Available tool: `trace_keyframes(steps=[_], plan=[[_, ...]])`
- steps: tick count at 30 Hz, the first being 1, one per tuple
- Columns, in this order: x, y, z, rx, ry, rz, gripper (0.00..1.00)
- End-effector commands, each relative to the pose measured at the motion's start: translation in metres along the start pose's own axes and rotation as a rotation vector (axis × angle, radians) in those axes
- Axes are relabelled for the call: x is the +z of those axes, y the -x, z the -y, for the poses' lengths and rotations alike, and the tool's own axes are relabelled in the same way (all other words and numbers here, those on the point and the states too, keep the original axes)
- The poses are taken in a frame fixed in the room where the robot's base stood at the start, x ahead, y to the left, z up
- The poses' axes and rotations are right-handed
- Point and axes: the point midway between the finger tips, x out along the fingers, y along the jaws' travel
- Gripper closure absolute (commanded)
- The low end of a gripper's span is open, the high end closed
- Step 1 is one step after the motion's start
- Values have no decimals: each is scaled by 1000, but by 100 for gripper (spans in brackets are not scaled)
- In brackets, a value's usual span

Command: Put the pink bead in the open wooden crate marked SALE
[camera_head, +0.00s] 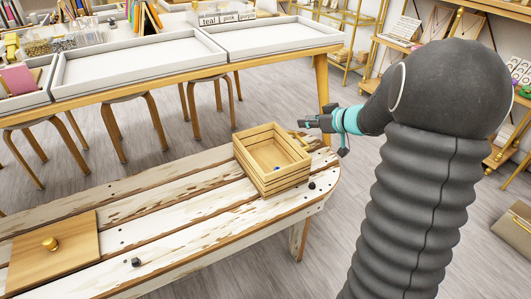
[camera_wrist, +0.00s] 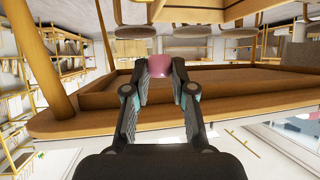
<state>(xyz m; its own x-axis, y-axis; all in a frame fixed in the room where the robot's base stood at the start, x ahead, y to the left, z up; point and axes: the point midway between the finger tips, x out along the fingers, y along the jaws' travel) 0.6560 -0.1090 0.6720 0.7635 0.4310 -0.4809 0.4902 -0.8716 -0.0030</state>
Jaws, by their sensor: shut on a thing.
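My gripper (camera_head: 308,122) is at the far right corner of the open wooden crate (camera_head: 262,184), close to its rim in the head view. In the wrist view my gripper (camera_wrist: 160,75) is shut on the pink bead (camera_wrist: 159,63), which sits between the fingertips. The bead cannot be made out in the head view. The crate stands on the white plank table, open at the top, with a small blue thing (camera_head: 277,167) inside. No SALE mark can be read on the sides that show.
A wooden lid (camera_head: 75,262) with a brass knob lies at the table's left. A small dark cube (camera_head: 136,262) and a dark round piece (camera_head: 311,185) lie on the planks. Behind stands a long table with white trays (camera_head: 140,68) and stools beneath. The wrist picture looks upside down.

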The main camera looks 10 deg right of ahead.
Motion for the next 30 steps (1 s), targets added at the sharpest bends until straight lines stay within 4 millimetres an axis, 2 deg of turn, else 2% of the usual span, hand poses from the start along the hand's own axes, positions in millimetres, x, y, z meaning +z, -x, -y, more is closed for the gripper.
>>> trace_keyframes(steps=[6, 15, 23, 30], plan=[[10, -42, 39, -17, 6, 1, 91], [20, -87, 77, -15, 4, -1, 91], [26, -97, 84, -10, 2, 0, 91], [54, -112, 83, -11, 0, 0, 91]])
